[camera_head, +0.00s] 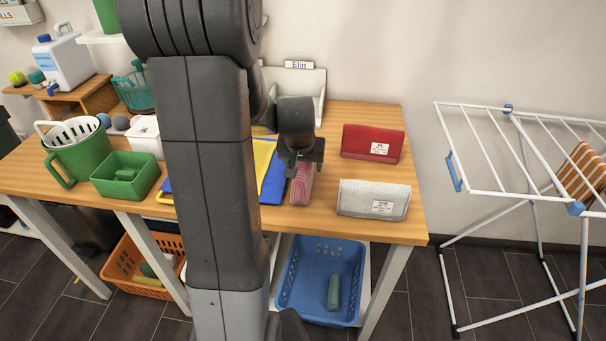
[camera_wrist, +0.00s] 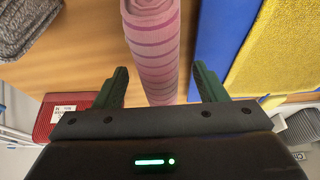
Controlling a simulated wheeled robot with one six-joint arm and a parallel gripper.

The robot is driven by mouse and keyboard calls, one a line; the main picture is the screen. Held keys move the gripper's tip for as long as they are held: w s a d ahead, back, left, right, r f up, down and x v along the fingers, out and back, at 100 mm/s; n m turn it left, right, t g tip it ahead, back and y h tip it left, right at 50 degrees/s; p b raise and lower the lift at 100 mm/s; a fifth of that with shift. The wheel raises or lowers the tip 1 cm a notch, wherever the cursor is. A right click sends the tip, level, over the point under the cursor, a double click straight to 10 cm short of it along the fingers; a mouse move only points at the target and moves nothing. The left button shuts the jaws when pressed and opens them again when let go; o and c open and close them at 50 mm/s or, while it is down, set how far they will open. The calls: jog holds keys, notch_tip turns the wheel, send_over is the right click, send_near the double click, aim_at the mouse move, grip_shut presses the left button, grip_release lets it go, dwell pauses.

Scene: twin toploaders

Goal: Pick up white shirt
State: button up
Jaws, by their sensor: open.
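I cannot pick out a white shirt in either view. My gripper (camera_head: 302,165) points down over the table, right of centre in the head view. It is open and empty. A pink striped rolled cloth (camera_head: 301,190) lies under it. In the wrist view the same pink roll (camera_wrist: 155,45) runs between the two spread green fingers of my gripper (camera_wrist: 160,78), with a gap on each side. My arm hides part of the table's middle.
Yellow (camera_head: 264,158) and blue (camera_head: 273,185) flat cloths lie left of the roll. A red labelled pouch (camera_head: 360,141) and a grey one (camera_head: 365,198) lie right. A white tray (camera_head: 312,82) stands behind. A drying rack (camera_head: 490,190) stands right of the wooden table (camera_head: 402,225).

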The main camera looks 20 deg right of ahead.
jog(key=shift+f+b, duration=0.25)
jog(key=shift+b, duration=0.1)
dwell(0.3)
jog(key=c, duration=1.2)
